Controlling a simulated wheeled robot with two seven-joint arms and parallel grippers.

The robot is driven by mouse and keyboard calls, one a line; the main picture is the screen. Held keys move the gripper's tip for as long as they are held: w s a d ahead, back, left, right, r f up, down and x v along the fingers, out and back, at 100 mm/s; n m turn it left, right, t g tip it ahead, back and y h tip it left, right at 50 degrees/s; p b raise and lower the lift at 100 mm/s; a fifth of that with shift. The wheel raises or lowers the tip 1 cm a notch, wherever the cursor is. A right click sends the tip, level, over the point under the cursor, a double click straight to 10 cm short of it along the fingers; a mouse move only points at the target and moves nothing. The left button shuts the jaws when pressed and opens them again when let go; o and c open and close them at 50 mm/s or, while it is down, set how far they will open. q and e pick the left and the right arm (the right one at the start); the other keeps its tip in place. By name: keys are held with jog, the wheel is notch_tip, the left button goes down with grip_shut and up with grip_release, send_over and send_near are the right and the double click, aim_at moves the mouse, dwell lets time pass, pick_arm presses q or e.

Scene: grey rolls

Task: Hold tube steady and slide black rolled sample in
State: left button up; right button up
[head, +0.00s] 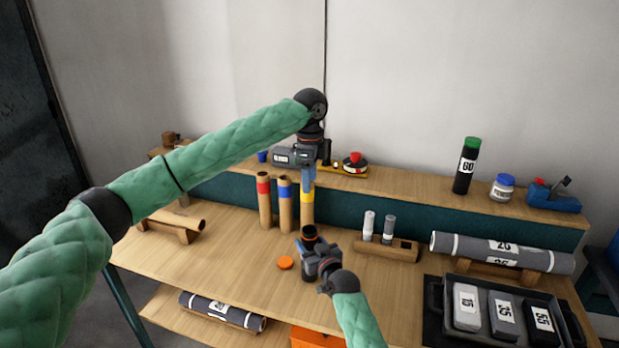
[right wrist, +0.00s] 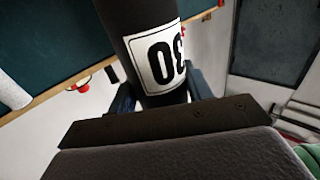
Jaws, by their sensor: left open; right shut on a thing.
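In the right wrist view the dark tube (right wrist: 137,50) sits between my fingers with a white label reading 30 upside down. An orange cap (head: 285,262) lies on the table just left of it.
Red-banded (head: 264,200) and blue-banded (head: 285,205) tubes stand left of the yellow one. A wooden holder (head: 375,250) with white and grey rolls stands right. A tray (head: 575,335) holds labelled white, grey and black pieces. A long grey roll (head: 465,245) lies behind it.

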jog(key=o, duration=1.1)
